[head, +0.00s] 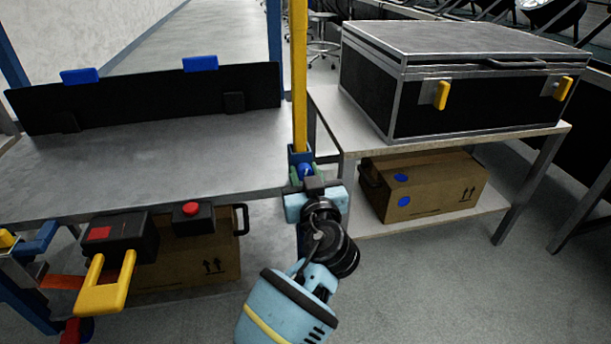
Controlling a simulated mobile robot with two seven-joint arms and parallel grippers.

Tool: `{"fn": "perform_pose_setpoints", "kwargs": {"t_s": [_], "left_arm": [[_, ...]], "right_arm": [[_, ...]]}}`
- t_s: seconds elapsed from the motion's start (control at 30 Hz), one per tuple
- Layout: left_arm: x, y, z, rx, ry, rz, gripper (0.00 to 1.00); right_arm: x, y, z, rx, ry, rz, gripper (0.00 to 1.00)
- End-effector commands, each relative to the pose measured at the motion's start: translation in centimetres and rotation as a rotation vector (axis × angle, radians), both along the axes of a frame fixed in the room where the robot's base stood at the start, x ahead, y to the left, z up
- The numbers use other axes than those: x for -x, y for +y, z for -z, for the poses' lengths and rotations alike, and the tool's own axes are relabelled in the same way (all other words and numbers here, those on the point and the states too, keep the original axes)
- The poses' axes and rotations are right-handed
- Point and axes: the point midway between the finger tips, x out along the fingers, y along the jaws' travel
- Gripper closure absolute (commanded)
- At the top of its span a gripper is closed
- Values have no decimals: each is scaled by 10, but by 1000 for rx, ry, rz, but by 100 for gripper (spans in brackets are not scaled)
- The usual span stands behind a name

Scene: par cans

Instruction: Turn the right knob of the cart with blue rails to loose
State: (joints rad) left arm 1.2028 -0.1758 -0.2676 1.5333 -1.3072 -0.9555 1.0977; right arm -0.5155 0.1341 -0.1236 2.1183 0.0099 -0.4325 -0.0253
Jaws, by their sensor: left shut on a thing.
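The cart with blue rails fills the left side, with a grey top (150,160). At its right front corner a blue post carries an upright yellow pole (299,80) in a blue collar. The right knob (305,168), a small blue piece, sits on the near side of this collar. My left gripper (306,176) reaches up from the bottom middle and is shut on the knob, its fingers at either side. The gripper hides most of the knob, so its loose or tight setting cannot be told. My right gripper is out of view.
A second table (335,150) at right holds a black case (440,85) with yellow latches and a cardboard box (430,187) below. A black box with a yellow handle (104,290) and a red-button box (194,218) hang at the cart's front. The floor at lower right is clear.

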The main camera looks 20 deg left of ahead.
Motion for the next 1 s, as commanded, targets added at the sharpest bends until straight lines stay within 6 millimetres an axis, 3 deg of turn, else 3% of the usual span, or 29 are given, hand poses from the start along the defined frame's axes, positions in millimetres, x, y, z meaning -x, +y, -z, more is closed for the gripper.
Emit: {"fn": "perform_pose_setpoints", "kwargs": {"t_s": [0.2,0.5,0.53,0.7,1.0], "left_arm": [[0,-1,4,83,-52,0,93],[0,0,1,94,-61,-1,93],[0,0,1,94,-61,-1,69],[0,0,1,93,-61,0,48],[2,-1,0,93,-61,0,48]], "right_arm": [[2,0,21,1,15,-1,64],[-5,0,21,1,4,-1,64],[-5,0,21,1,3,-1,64],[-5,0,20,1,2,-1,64],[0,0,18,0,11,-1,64]]}}
